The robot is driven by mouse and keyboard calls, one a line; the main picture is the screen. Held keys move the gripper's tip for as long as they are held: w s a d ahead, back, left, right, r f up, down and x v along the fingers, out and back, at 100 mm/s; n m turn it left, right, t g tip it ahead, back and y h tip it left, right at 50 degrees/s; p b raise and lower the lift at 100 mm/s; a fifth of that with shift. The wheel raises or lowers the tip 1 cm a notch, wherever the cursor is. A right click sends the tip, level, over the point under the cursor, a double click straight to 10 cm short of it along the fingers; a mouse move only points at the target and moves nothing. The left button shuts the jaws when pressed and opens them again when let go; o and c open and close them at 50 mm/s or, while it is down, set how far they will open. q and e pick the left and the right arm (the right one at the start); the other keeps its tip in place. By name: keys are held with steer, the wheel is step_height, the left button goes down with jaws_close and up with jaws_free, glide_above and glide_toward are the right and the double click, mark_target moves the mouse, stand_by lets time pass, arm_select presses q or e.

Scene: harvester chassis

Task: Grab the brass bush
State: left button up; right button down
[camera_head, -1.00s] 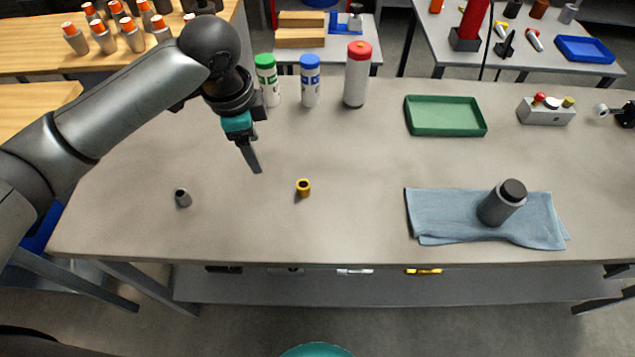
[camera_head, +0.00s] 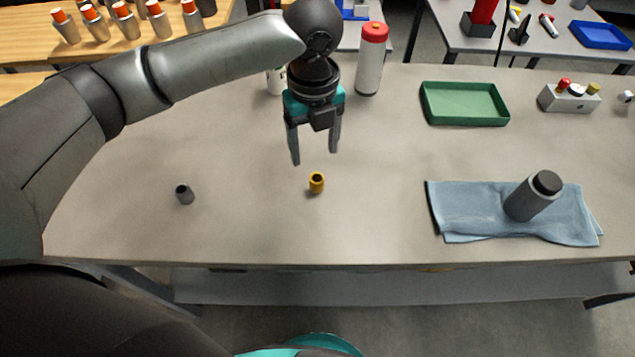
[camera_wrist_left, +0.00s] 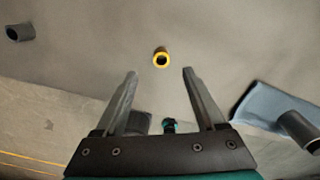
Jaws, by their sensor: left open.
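The brass bush (camera_head: 317,183) is a small yellow hollow cylinder standing upright on the grey bench. My left gripper (camera_head: 315,158) is open and empty, with its fingers pointing down. In the head view it appears just behind and above the bush, not touching it. In the left wrist view the bush (camera_wrist_left: 161,58) lies beyond the fingertips of the gripper (camera_wrist_left: 159,72), roughly centred between them. My right gripper is not in view.
A blue cloth (camera_head: 460,210) with a dark grey cylinder (camera_head: 534,196) lies to the right. A green tray (camera_head: 465,104), a red-capped bottle (camera_head: 371,60) and a button box (camera_head: 568,98) stand farther back. The bench around the brass bush is clear.

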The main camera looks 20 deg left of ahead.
arm_select(q)
glide_above(317, 178)
steer(key=f, duration=0.4)
steer(key=shift+w+a+b, duration=0.1)
steer(key=shift+a+b, duration=0.1)
steer(key=shift+b, duration=0.2)
steer(key=f+b, duration=0.1)
steer(key=f, duration=0.4)
steer(key=shift+d+f+b, duration=0.15)
steer(key=shift+d+b, duration=0.05)
steer(key=shift+b, duration=0.1)
jaws_close()
